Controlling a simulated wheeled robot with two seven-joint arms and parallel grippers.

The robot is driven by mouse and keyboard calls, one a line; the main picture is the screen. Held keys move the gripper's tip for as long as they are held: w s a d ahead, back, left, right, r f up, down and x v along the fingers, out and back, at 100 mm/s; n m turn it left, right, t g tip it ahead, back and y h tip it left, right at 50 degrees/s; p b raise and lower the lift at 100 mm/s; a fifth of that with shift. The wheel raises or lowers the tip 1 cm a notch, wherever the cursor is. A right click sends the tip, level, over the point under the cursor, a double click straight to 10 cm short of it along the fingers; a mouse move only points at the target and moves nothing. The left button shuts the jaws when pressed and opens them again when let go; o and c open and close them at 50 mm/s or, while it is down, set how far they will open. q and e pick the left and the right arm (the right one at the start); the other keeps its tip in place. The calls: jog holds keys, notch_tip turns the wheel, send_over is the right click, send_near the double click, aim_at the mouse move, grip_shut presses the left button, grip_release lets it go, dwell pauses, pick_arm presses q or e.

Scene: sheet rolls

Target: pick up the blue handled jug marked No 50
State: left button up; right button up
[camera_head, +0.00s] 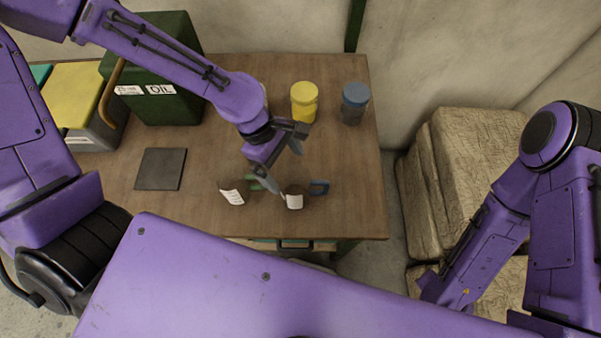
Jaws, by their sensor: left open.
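A dark jug (295,189) with a blue handle (320,187) on its right and a white label stands near the table's front edge; the print on the label is too small to read. A second dark jug (233,187) with a green handle and white label stands to its left. My left gripper (284,166) is open and empty, with its fingers spread just behind and above the two jugs. One fingertip appears near the green handle and the left side of the blue-handled jug; I cannot tell whether it touches. My right gripper is not visible.
On the wooden table (215,215) are a yellow jar (304,103), a blue-lidded jar (354,103), a dark flat plate (160,169) and a green OIL box (165,85). Wrapped bales (470,165) stand right of the table. The table's right front is clear.

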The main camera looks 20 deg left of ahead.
aim_at(297, 186)
pick_arm(q)
jog(key=shift+s+d+f, duration=0.25)
jog(key=shift+s+f, duration=0.2)
jog(key=shift+f, duration=0.05)
jog(key=shift+s+d+f, duration=0.2)
jog(key=shift+s+f, duration=0.2)
jog(key=shift+f, duration=0.05)
jog(key=x, duration=0.2)
jog(key=w+x, duration=0.1)
jog(key=x, duration=0.2)
jog(key=shift+w+d+f, duration=0.1)
jog(key=shift+d+f, duration=0.05)
jog(key=shift+d, duration=0.15)
jog(key=shift+s, duration=0.35)
jog(key=shift+c, duration=0.7)
jog(key=shift+w, duration=0.1)
jog(key=c, duration=0.8)
